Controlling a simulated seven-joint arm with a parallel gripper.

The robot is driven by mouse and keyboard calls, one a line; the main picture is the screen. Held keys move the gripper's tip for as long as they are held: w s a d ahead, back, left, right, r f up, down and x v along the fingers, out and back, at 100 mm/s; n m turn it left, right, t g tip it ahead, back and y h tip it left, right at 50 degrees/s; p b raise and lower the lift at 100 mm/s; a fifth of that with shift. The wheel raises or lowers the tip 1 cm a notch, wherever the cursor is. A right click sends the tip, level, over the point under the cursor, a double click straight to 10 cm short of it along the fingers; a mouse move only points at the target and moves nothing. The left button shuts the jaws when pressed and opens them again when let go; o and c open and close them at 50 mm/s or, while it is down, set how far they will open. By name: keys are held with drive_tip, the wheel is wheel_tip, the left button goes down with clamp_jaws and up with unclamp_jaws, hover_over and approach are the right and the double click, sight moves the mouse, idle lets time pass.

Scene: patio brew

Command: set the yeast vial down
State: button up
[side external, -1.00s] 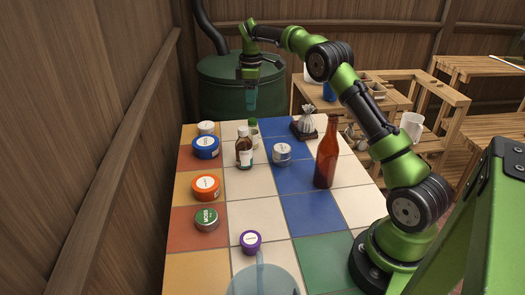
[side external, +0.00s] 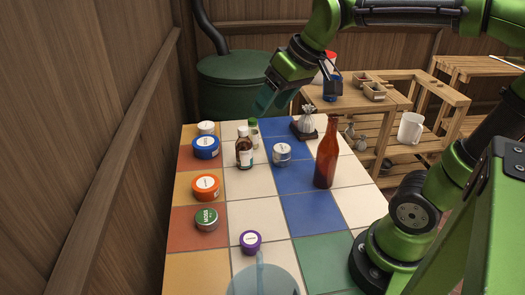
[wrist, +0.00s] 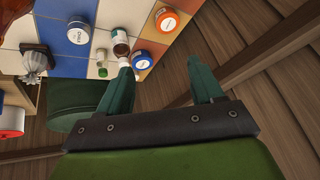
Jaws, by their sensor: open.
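My gripper (side external: 264,103) is tilted in the air above and behind the far part of the table, apart from the vial. In the wrist view, my gripper (wrist: 161,75) has its fingers spread with nothing between them.
Blue (side external: 206,148) and orange (side external: 206,187) tubs, a green tin (side external: 206,219) and a purple-rimmed tub (side external: 250,242) line the left and front.

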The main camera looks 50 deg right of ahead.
drive_tip(key=s+a+f+m+t, duration=0.1)
drive_tip(key=s+a+f+m, duration=0.1)
drive_tip(key=s, duration=0.5)
wheel_tip(320, 180, down, 3)
drive_tip(key=shift+s+a+r+m+t+y, duration=0.15)
drive_tip(key=shift+s+a+m+t+y, duration=0.15)
drive_tip(key=shift+a, duration=0.25)
